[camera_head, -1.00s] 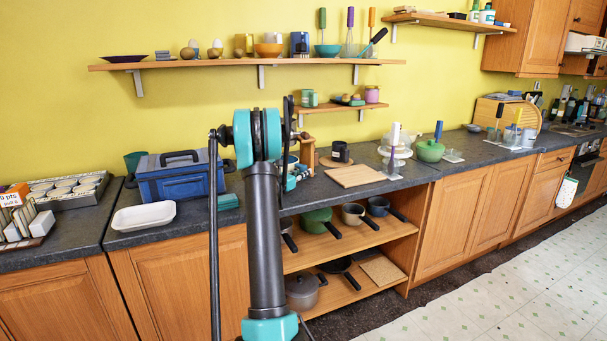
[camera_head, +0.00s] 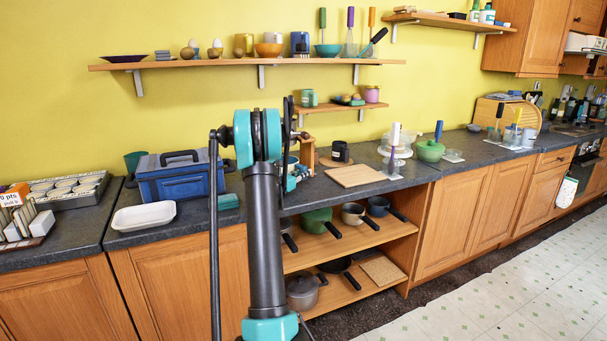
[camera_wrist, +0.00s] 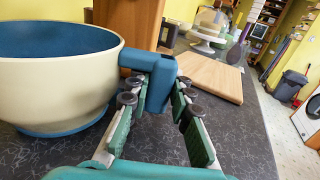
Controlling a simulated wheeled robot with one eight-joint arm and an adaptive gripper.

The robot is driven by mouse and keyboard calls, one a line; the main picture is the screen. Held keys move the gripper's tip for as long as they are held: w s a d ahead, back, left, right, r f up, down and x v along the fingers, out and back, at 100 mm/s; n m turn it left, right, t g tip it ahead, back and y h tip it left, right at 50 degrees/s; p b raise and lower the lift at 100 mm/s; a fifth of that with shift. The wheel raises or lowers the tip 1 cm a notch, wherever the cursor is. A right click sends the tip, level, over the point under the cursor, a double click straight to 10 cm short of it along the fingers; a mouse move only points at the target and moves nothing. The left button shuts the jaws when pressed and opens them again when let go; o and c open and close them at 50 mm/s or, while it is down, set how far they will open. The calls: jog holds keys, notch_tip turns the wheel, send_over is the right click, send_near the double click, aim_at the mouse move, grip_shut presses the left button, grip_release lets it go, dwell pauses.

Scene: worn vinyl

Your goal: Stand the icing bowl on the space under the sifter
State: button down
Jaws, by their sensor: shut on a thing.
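A cream bowl with a blue inside, blue foot and blue handle, which I take for the icing bowl (camera_wrist: 58,78), fills the left of the wrist view. My gripper (camera_wrist: 160,88) has its two teal fingers shut on the bowl's handle. The bowl is upright; I cannot tell whether its foot touches the counter. In the head view my gripper (camera_head: 297,173) is mostly behind my arm, and only a sliver of the bowl shows. A wooden stand (camera_head: 308,153) rises just behind it; its upright panel (camera_wrist: 130,28) shows behind the bowl. I cannot make out the sifter clearly.
A wooden board (camera_head: 356,176) lies on the counter to the right, with a black mug (camera_head: 340,152) behind it. A blue toolbox (camera_head: 180,177) and white tray (camera_head: 144,217) stand to the left. A small shelf (camera_head: 335,108) hangs above. Bare counter lies before the board.

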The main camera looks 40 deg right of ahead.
jog(key=shift+f, duration=0.3)
dwell(0.4)
jog(key=c, duration=1.3)
grip_release()
jog(key=shift+a, duration=0.2)
jog(key=shift+v, duration=3.85)
jog(key=v, duration=1.2)
jog(key=shift+s, duration=0.15)
